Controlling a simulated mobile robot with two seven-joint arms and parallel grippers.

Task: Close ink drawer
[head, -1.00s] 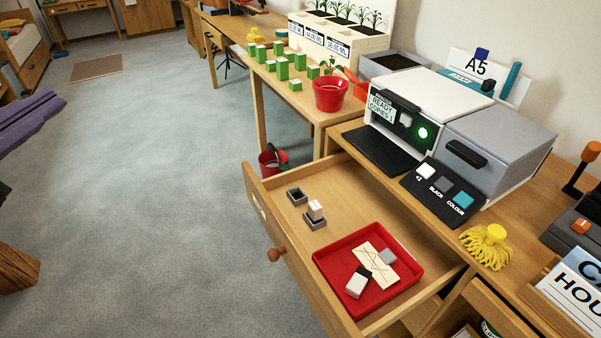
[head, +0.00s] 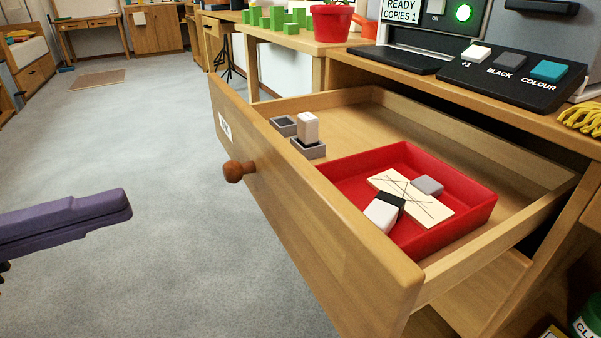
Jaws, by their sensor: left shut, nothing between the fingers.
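The wooden drawer (head: 318,237) stands pulled far out from the desk, with a round brown knob (head: 238,171) and a small white label on its front. Inside are a red tray (head: 470,208) with a marked cream card and small blocks, and two small grey boxes, one with a white-topped block. My left gripper (head: 128,206) is purple and shut, with nothing between its fingers. It is in the air left of the drawer front, apart from the knob. My right gripper is out of view.
The printer's button panel (head: 508,77) and a yellow mop-like item (head: 583,117) are on the desktop above. A red plant pot (head: 331,23) and green blocks stand on the table behind. Open grey floor (head: 120,135) lies left of the drawer.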

